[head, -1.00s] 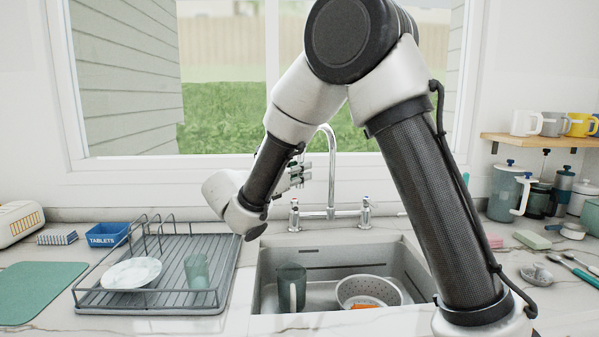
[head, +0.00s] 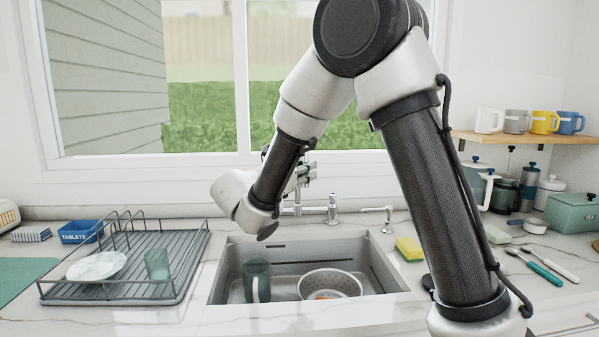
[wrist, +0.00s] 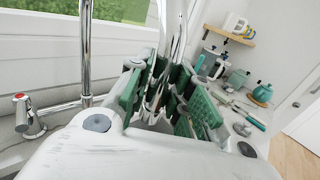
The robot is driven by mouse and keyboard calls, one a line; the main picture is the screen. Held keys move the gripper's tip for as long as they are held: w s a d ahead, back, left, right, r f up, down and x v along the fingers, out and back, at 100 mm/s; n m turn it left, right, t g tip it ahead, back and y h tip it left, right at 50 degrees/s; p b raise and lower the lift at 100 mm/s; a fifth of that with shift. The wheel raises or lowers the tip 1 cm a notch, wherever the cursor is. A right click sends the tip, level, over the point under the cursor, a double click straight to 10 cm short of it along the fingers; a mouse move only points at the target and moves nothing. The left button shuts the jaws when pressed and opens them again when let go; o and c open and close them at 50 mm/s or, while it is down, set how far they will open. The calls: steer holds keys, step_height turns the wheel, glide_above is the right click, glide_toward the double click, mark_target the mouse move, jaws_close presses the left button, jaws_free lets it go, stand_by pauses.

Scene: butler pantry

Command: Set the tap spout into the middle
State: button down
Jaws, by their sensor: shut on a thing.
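The chrome tap stands behind the sink (head: 384,262). In the head view its lower upright (head: 297,200) shows, but my arm and gripper hide most of the spout. The wrist view shows a chrome upright (wrist: 86,50) at left and the tube of the spout (wrist: 165,45) running down between my green-padded fingers. My gripper (head: 303,171) is shut on the spout above the tap's cross bar, and the same fingers fill the middle of the wrist view (wrist: 165,95). I cannot tell exactly where the spout's outlet points.
The sink holds a grey-green mug (head: 257,280) and a colander (head: 330,284). A tap handle (head: 333,208) and a side lever (head: 388,217) stand right of the gripper. The dish rack (head: 185,280) is left, a yellow sponge (head: 409,249) right. The window is close behind.

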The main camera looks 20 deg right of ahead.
steer(key=shift+d+r, duration=0.1)
steer(key=shift+r, duration=0.05)
steer(key=c, duration=1.3)
jaws_free()
steer(key=shift+s, duration=0.1)
steer(key=v, duration=1.2)
